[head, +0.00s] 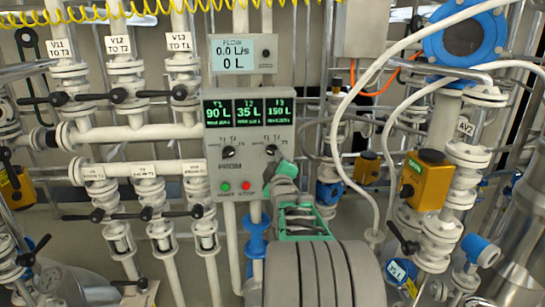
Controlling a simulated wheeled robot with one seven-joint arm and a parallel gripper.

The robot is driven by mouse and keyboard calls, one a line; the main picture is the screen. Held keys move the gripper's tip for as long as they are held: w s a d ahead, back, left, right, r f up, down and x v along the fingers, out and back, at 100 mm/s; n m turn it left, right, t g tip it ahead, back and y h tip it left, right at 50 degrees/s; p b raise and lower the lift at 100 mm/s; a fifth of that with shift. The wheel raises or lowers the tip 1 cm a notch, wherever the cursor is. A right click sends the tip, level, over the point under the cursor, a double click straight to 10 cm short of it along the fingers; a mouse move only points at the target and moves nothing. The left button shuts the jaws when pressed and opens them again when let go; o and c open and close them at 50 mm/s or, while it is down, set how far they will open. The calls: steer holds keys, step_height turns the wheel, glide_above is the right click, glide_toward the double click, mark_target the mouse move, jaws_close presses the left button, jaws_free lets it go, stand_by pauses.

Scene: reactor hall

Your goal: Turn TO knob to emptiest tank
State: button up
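A grey control panel (239,166) stands in the middle of the head view. Its screens read T1 90 L (216,112), T2 35 L (248,111) and T3 150 L (280,110); the smaller lines below are too small to read. The FROM knob (228,152) is black, at the panel's left. The black TO knob (272,150) is at the right, with T-labels around it; its pointer direction is unclear. My gripper (282,169), grey and green, is just below and right of the TO knob and covers the panel's lower right. Contact and finger opening cannot be made out.
A green button (226,186) and a red button (246,186) sit low on the panel. A flow display (234,53) above reads 0.0 L/s and 0 L. White valved pipes (120,134) stand left; a yellow valve box (427,180) and white hoses (362,100) are right.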

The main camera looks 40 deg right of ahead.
mark_target(273, 153)
steer(key=p+x, duration=0.1)
steer(key=x, duration=0.5)
steer(key=shift+w, duration=0.1)
steer(key=shift+a, duration=0.1)
steer(key=shift+c, duration=0.4)
jaws_close()
